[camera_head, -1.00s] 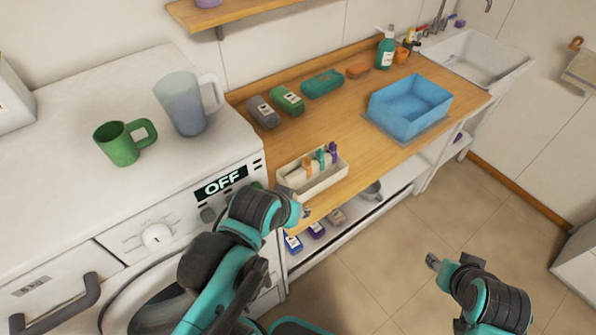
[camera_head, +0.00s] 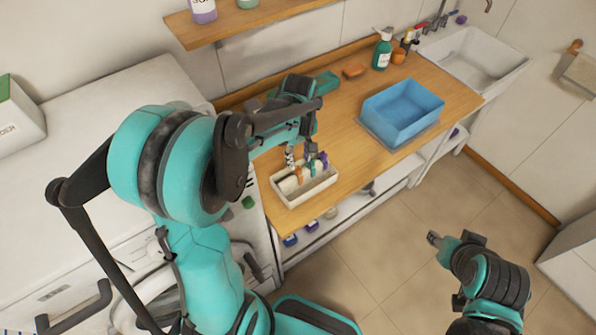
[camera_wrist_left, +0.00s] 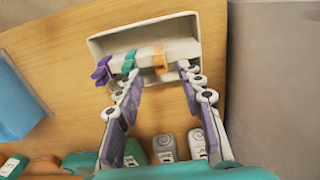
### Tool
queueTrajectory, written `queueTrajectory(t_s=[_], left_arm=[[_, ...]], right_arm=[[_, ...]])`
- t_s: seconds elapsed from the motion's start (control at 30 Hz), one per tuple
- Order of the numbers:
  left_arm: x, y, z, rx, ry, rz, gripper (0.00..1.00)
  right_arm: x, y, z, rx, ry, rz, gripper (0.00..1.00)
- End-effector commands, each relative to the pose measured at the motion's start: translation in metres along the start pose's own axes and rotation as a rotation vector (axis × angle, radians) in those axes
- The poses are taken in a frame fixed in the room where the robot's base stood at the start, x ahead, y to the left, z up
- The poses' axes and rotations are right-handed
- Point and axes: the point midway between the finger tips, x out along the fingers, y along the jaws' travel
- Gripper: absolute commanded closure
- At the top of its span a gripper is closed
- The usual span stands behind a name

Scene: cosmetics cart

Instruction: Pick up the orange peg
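The orange peg (camera_wrist_left: 159,58) is clipped on a white bar in a cream tray (camera_wrist_left: 107,47) on the wooden counter. The teal peg (camera_wrist_left: 129,62) and the purple peg (camera_wrist_left: 101,70) sit beside it on the bar. My left gripper (camera_wrist_left: 158,72) is open above the tray, pointing down, with its fingertips on either side of the orange peg in the wrist view. Contact cannot be told. In the head view the left gripper's fingers partly hide the pegs. My right gripper (camera_head: 450,240) hangs over the floor, away from the counter; its opening is unclear.
A blue bin (camera_head: 402,108) stands on the counter right of the tray. An orange sponge (camera_head: 354,70) and teal pump bottle (camera_head: 383,50) stand behind. A wall shelf (camera_head: 260,18) hangs above. My left arm covers much of the washer top.

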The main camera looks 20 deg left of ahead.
Motion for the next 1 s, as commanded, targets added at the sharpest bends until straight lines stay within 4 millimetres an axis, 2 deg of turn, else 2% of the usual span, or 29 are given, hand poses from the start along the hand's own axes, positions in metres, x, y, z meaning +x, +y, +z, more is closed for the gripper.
queueTrajectory(t_s=[0.4,0.7,0.73,0.8,0.87,1.0], left_arm=[[0.059,0.000,-0.006,0.002,0.001,0.002,0.62],[0.063,0.000,-0.006,0.003,0.001,0.002,0.62],[0.063,0.000,-0.006,0.003,0.001,0.002,0.67],[0.063,0.000,-0.006,0.003,0.001,0.002,0.85],[0.063,0.000,-0.006,0.003,0.001,0.002,0.99],[0.063,0.000,-0.006,0.003,0.001,0.002,0.99]], right_arm=[[0.014,0.000,0.010,0.000,0.000,0.000,0.60],[0.014,0.000,0.010,0.000,0.000,0.000,0.60],[0.014,0.000,0.010,0.000,0.000,0.000,0.60],[0.014,0.000,0.010,0.000,0.000,0.000,0.60],[0.014,0.000,0.010,0.000,0.000,0.000,0.60],[0.014,0.000,0.010,0.000,0.000,0.000,0.60]])
